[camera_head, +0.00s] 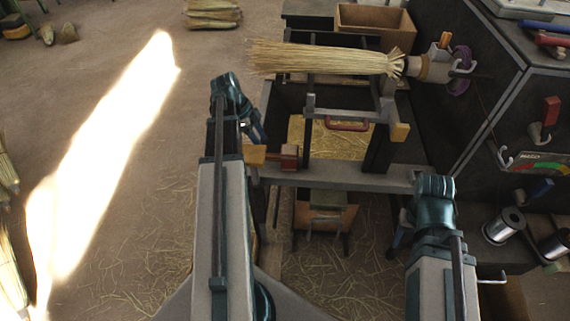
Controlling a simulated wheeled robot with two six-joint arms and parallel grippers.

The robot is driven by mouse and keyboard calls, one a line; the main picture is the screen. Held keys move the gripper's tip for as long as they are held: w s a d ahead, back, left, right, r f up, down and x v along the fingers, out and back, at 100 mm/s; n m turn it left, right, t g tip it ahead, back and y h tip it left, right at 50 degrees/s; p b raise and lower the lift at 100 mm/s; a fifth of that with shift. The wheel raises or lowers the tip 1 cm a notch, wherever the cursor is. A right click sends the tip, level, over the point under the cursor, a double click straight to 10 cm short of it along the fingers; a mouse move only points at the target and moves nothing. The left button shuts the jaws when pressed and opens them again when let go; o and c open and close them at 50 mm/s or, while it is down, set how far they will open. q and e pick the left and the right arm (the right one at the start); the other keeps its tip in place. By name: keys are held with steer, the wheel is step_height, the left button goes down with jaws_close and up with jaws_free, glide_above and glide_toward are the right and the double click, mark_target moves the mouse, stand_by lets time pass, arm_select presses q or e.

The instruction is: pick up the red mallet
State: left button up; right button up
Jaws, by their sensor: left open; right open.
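The red mallet (289,157) appears as a small dull-red block at the left end of the grey crossbar, beside a light wooden piece (254,154). I cannot tell whether that wood is its handle. My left gripper (256,132) is open, close above and left of the red block, partly hidden by my own arm. No contact with the mallet can be made out. My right gripper (398,236) is open, low beside the right end of the crossbar, mostly hidden behind my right arm, and apart from the mallet.
A straw broom (325,58) lies across the dark frame, its tied end at the winding machine (435,68). A grey crossbar (345,178) spans the front. Wire spools (504,226) sit at right. The floor at left is mostly open.

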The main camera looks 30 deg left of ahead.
mark_target(272, 154)
arm_select(q)
steer(key=shift+b+x, duration=3.35)
steer(key=shift+x, duration=0.85)
steer(key=shift+r, duration=0.1)
jaws_close()
